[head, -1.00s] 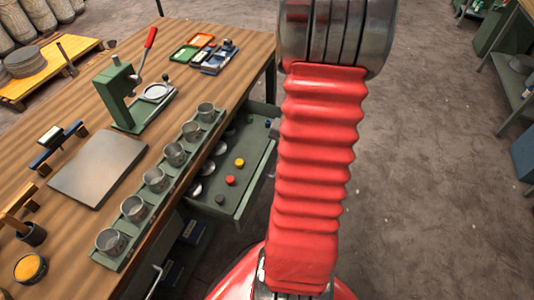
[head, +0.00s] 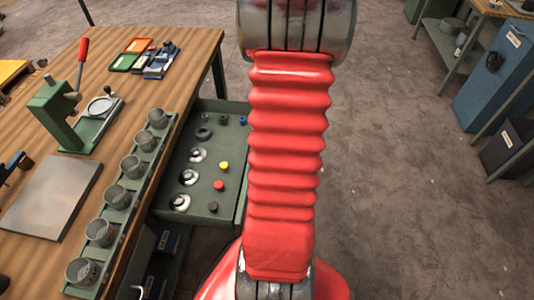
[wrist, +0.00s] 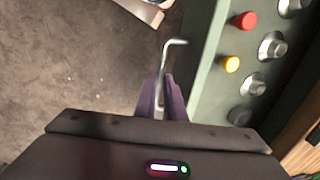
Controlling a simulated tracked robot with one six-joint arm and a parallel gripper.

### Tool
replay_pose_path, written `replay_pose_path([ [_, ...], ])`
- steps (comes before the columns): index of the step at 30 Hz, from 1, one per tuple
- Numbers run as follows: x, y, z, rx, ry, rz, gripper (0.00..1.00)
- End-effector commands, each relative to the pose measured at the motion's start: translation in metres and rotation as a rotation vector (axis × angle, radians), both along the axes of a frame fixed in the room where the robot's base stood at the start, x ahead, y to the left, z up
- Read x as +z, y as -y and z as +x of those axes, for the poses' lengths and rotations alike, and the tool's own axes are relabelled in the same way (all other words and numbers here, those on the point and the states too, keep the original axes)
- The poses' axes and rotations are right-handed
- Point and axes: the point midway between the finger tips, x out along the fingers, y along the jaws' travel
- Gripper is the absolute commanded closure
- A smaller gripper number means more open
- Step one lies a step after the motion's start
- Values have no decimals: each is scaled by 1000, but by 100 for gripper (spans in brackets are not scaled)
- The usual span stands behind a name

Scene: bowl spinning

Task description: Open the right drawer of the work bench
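The wooden-topped work bench (head: 190,60) fills the left of the head view. Its green right drawer (head: 222,165) stands pulled out past the bench edge, its inside open to view. It also shows in the wrist view (wrist: 212,75), along the right side. Its handle (wrist: 172,44) is a bent metal rod. My gripper (wrist: 160,85) has dark purple fingers closed around the rod, which runs between them. In the head view my red arm hides the gripper, the handle and part of the drawer front.
The drawer holds metal discs and coloured knobs. A rack of metal cups (head: 120,195) lines the bench edge. A green lever press (head: 60,115) stands on top. Another handle (head: 137,291) shows lower left. Bare floor (head: 400,150) lies right, with a blue cabinet (head: 495,75) beyond.

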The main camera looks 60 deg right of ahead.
Motion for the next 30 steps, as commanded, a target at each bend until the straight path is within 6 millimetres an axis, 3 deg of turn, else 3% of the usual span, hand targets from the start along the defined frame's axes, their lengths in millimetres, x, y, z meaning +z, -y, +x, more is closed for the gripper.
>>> replay_pose_path([
  [8,0,0,1,2,0,0,72],
  [19,4,1,1,1,1,-3,72],
  [30,45,4,-6,2,2,-5,72],
])
